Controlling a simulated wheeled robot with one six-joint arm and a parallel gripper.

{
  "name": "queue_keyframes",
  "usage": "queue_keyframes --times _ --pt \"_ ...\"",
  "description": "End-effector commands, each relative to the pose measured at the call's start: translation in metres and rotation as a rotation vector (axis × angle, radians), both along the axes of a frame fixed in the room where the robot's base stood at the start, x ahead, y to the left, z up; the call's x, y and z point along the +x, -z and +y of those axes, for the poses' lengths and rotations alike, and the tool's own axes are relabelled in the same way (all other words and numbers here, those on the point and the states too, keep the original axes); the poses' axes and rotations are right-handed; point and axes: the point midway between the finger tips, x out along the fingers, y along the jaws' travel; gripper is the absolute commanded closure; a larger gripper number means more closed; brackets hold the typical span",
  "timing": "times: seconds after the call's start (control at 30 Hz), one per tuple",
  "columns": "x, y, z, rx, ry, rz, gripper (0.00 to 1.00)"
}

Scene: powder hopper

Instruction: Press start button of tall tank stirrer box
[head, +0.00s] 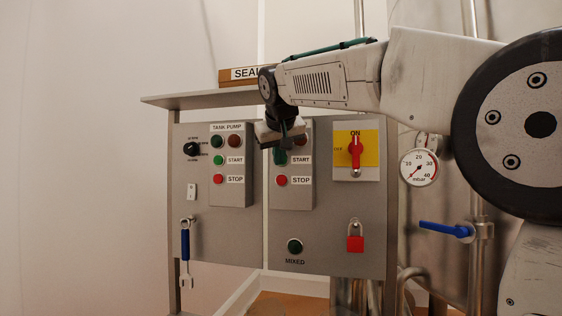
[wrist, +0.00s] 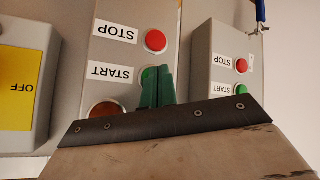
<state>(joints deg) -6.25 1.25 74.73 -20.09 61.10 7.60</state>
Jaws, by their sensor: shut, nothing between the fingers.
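The right-hand button box (head: 295,199) on the grey panel carries START and STOP labels; my arm hides its title, so I cannot read which machine it names. Its green start button (wrist: 147,74) shows only as a sliver behind my fingers in the wrist view, which is upside down. In the head view the fingers cover it. My gripper (head: 280,157) is shut and empty, its green fingertips (wrist: 157,74) in front of the start button. I cannot tell whether they touch it. The red stop button (head: 281,180) is just below the fingers.
The tank pump box (head: 231,193) stands to the left with its own buttons. A red switch (head: 355,152) on a yellow plate, a red padlock (head: 355,243) and a green MIXED lamp (head: 295,246) are nearby. A shelf (head: 200,100) overhangs the panel. A blue-handled wrench (head: 185,250) hangs left.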

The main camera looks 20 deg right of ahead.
Motion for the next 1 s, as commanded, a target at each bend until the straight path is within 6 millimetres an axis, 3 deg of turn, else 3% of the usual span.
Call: queue_keyframes --times 0.57,1.0 --pt "0.002 0.000 -0.002 0.000 0.000 0.000 1.00" --pt "-0.010 0.000 0.007 0.000 0.000 0.000 1.00"
